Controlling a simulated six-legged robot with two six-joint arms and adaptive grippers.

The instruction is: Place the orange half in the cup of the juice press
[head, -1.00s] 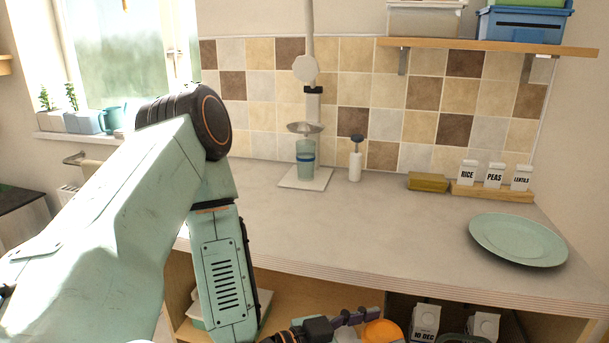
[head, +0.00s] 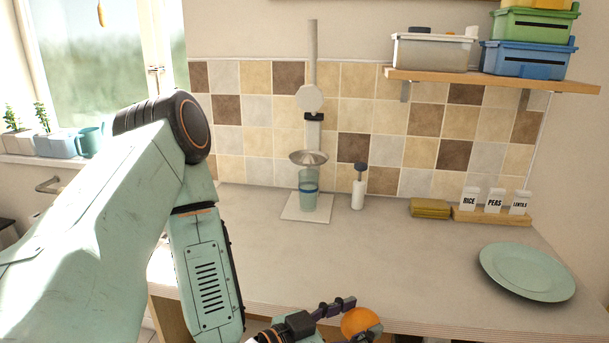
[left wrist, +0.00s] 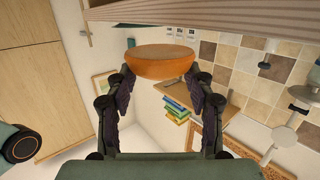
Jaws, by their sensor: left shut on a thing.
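The orange half (head: 360,323) is held in my left gripper (head: 358,319), low in the head view, by the counter's front edge. In the left wrist view the orange half (left wrist: 160,62) sits between both fingertips of the left gripper (left wrist: 160,74). The juice press (head: 314,125) stands at the back of the counter, with a metal cup (head: 308,157) above a teal glass (head: 309,190). Its lever points up. The cup looks empty, though its inside shows only partly. The gripper is well in front of the press, apart from it. My right gripper is not in view.
A soap dispenser (head: 358,190) stands right of the press. A yellow sponge (head: 430,208), labelled jars (head: 494,201) and a green plate (head: 528,271) are on the right. A shelf (head: 490,80) with boxes hangs above. The counter (head: 370,260) is bare in the middle.

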